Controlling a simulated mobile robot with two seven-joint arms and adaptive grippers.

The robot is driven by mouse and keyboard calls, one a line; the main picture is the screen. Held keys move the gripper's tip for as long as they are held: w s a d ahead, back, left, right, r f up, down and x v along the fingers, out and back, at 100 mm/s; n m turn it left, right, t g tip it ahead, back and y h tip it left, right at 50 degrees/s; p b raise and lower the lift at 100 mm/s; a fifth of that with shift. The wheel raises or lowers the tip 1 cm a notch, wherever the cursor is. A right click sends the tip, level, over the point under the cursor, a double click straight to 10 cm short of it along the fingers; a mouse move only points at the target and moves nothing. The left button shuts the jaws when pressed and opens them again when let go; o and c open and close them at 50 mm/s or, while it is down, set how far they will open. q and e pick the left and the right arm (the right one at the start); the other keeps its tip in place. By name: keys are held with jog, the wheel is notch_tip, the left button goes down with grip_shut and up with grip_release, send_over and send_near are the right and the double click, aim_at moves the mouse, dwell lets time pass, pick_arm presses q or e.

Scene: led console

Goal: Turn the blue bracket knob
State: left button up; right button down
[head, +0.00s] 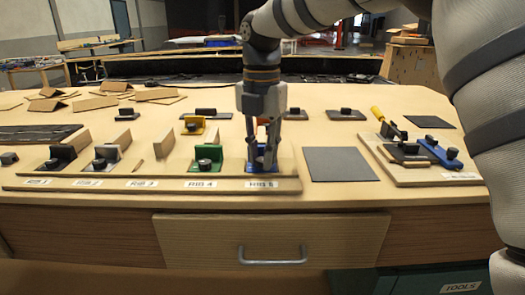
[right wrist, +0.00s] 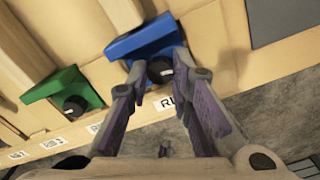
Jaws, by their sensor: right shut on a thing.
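The blue bracket (right wrist: 140,38) stands at the slot labelled RIB 5, with a black knob (right wrist: 159,70) on its front. In the head view my gripper hides most of the blue bracket (head: 251,161). My right gripper (right wrist: 161,66) points down at the bracket, with one finger on each side of the knob, and is shut on it. It also shows in the head view (head: 263,163), above the RIB 5 label. My left gripper is in neither view.
A green bracket (head: 207,156) with its own knob stands just left of the blue one, and grey brackets stand further left. A dark mat (head: 336,164) lies to the right. A board with a yellow-handled clamp (head: 386,122) and blue part (head: 439,152) lies beyond it.

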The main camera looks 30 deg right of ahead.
jog(key=m, duration=0.3)
jog(key=shift+m, duration=0.4)
jog(key=m, duration=1.3)
jog(key=shift+r, duration=0.1)
jog(key=m, duration=0.8)
jog(key=shift+r+m, duration=0.1)
jog(key=shift+m, duration=0.2)
jog(key=m, duration=0.4)
jog(key=shift+m, duration=1.9)
jog(key=shift+r+m, duration=0.1)
jog(key=shift+m, duration=0.3)
